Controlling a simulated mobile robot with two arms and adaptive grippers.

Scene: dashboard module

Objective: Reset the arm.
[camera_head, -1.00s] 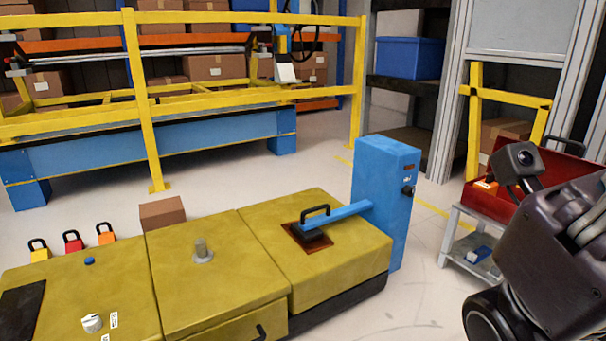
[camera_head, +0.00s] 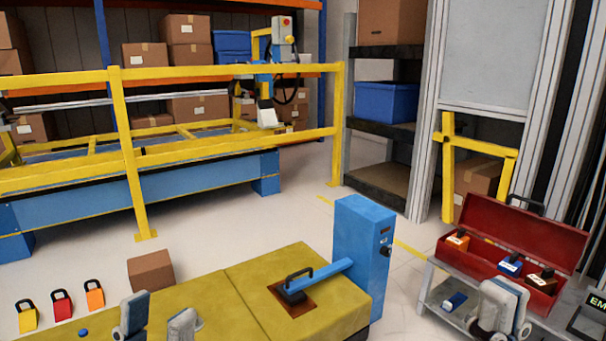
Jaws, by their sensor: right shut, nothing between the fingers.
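A blue arm (camera_head: 328,272) reaches from a blue upright box (camera_head: 363,248) out over the yellow module (camera_head: 232,295). A black handle (camera_head: 297,279) is at its end, lying low over a brown square plate (camera_head: 305,303) on the module's top. My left gripper (camera_head: 158,322) is at the bottom edge, in front of the module's left part, its two fingers apart with nothing seen between them. My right gripper (camera_head: 498,308) is at the lower right, in front of the grey cart, its fingers together and empty. Both grippers are away from the blue arm.
A red toolbox (camera_head: 520,235) with several coloured items stands open on the grey cart (camera_head: 432,292). Padlocks in yellow (camera_head: 27,318), red (camera_head: 62,304) and orange (camera_head: 95,296) are at the left. A brown box (camera_head: 150,271) sits behind the module. A yellow fence (camera_head: 125,150) stands behind.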

